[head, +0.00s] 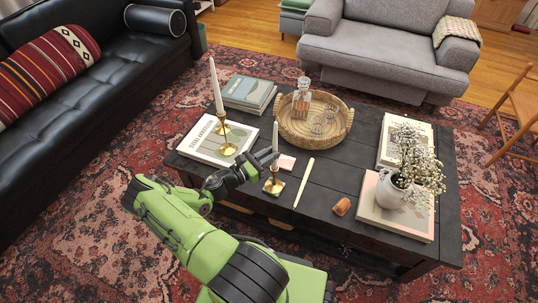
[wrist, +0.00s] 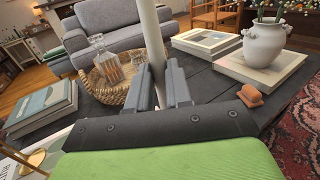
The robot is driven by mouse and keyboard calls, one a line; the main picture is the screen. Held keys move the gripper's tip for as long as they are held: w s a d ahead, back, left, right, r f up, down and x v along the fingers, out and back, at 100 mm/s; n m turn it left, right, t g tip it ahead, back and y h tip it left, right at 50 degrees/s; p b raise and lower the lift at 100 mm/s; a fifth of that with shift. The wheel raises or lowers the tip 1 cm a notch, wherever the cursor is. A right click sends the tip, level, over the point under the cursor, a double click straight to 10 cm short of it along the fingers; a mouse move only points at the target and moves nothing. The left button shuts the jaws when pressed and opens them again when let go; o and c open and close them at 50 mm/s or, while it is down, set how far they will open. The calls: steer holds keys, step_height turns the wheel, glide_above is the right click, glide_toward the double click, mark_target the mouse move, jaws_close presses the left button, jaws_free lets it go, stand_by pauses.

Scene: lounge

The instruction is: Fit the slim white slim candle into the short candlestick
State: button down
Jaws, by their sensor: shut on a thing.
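My gripper (head: 268,156) is shut on a slim white candle (head: 276,136), which stands near upright between the fingers. In the wrist view the candle (wrist: 151,38) rises between the two finger pads (wrist: 159,88) and leans slightly. The short brass candlestick (head: 273,185) stands on the dark coffee table (head: 330,177), just below my gripper in the head view. A cream candle (head: 304,183) lies on the table to the right.
A wicker tray (head: 283,127) with a decanter (head: 301,97) is behind. A vase (head: 393,190) and brown object (head: 342,206) are right.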

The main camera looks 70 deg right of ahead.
steer(key=shift+f+b, duration=0.5)
steer(key=shift+f, duration=0.15)
steer(key=c, duration=1)
jaws_free()
steer(key=shift+o, duration=0.2)
steer(key=shift+w, duration=0.1)
steer(key=v, duration=0.6)
